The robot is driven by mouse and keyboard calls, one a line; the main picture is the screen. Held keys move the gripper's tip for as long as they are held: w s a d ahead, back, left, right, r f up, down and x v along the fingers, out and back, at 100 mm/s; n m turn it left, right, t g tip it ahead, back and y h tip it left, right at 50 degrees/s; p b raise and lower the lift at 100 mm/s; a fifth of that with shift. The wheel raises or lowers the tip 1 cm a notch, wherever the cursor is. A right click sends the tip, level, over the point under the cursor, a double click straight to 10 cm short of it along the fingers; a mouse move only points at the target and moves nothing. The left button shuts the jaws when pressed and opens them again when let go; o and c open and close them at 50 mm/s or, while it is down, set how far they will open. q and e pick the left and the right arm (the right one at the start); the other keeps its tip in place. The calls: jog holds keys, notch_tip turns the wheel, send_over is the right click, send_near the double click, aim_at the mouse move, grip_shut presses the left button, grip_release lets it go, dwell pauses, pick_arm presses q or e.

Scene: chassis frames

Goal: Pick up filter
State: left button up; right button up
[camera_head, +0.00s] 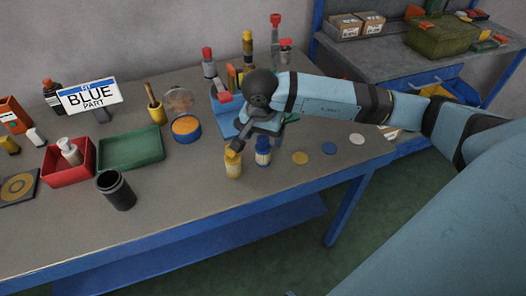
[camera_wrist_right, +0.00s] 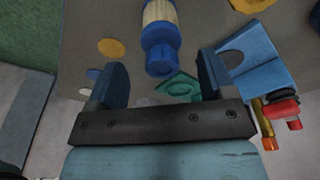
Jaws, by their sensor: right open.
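A blue filter (camera_head: 263,152) with a pale middle band stands upright on the table. A yellow filter (camera_head: 233,164) stands just left of it. My right gripper (camera_head: 250,142) is open and hangs low over the table, right by the two filters. In the right wrist view, the blue filter (camera_wrist_right: 160,40) shows ahead of the gap between the open fingers (camera_wrist_right: 160,78), with neither finger visibly touching it. The gripper partly hides the filters in the head view. A sign (camera_head: 89,94) on the table reads "BLUE PART". My left gripper is not in view.
Yellow (camera_head: 300,158), blue (camera_head: 329,148) and white (camera_head: 357,139) discs lie right of the filters. A blue rack (camera_head: 222,106) with tools stands behind my gripper. A green tray (camera_head: 131,148), red bin (camera_head: 69,172) and black cup (camera_head: 117,191) stand left. The front middle is clear.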

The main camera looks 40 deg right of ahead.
aim_at(264, 145)
jog(key=f, duration=0.4)
jog(key=shift+w+d+f, duration=0.1)
jog(key=shift+w+f, duration=0.05)
jog(key=shift+w, duration=0.05)
jog(key=c, duration=1)
